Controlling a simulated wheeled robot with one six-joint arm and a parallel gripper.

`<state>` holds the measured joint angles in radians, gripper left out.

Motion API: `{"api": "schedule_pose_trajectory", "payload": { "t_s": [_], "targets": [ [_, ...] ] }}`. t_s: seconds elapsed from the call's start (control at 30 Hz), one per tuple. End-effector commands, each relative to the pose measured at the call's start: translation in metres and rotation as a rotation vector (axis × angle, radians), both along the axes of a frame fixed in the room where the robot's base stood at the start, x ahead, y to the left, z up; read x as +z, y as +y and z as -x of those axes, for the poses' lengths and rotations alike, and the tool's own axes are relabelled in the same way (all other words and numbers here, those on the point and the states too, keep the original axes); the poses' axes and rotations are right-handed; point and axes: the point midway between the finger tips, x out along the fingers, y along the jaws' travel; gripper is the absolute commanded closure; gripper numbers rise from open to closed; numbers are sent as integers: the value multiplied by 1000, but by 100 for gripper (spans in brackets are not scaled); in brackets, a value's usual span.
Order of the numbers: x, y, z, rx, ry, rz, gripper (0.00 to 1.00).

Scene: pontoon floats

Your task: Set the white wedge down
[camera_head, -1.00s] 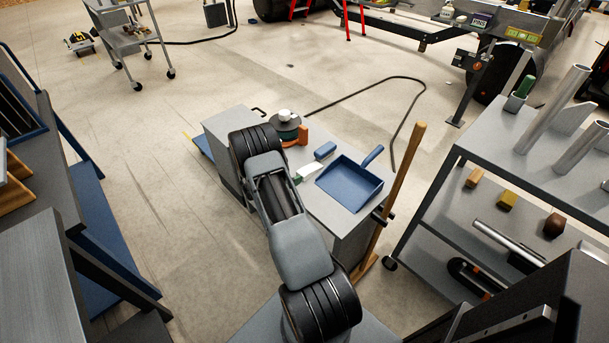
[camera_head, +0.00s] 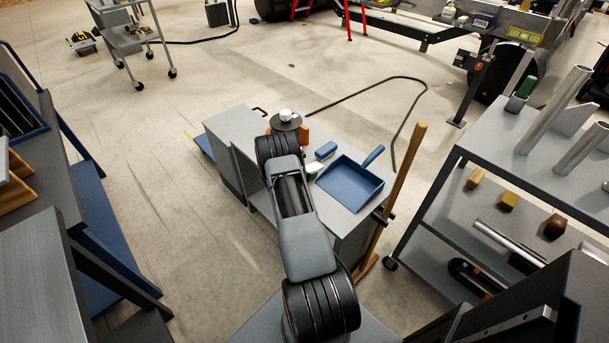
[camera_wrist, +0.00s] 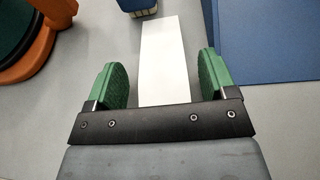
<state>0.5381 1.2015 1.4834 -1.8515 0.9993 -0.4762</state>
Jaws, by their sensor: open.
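The white wedge (camera_wrist: 164,50) looks like a long pale strip lying on the grey cabinet top (camera_wrist: 60,120). My gripper (camera_wrist: 163,60) is open, with its green fingers on either side of the wedge and a gap on both sides. The wedge's near end is hidden behind the gripper's dark crossbar. In the head view only a small part of the wedge (camera_head: 312,168) shows beside my arm, and the gripper is hidden by the arm.
A blue dustpan (camera_head: 350,184) lies right of the wedge. A blue block-like brush (camera_head: 326,150) is just beyond its far end. An orange stand (camera_wrist: 42,45) with a dark round top is at the left. A wooden pole (camera_head: 398,190) stands by the cabinet's right edge.

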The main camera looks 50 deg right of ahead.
Motion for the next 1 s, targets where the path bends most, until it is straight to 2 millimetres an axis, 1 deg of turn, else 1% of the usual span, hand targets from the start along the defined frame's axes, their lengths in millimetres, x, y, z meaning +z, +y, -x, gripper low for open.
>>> {"api": "schedule_pose_trajectory", "payload": {
  "t_s": [0.1,0.13,0.7,1.0],
  "targets": [
    [0,0,0,-1,0,0,22],
    [0,0,1,-1,0,0,24],
    [0,0,1,-2,0,0,79],
    [4,0,1,-2,0,0,80]
  ]
}}
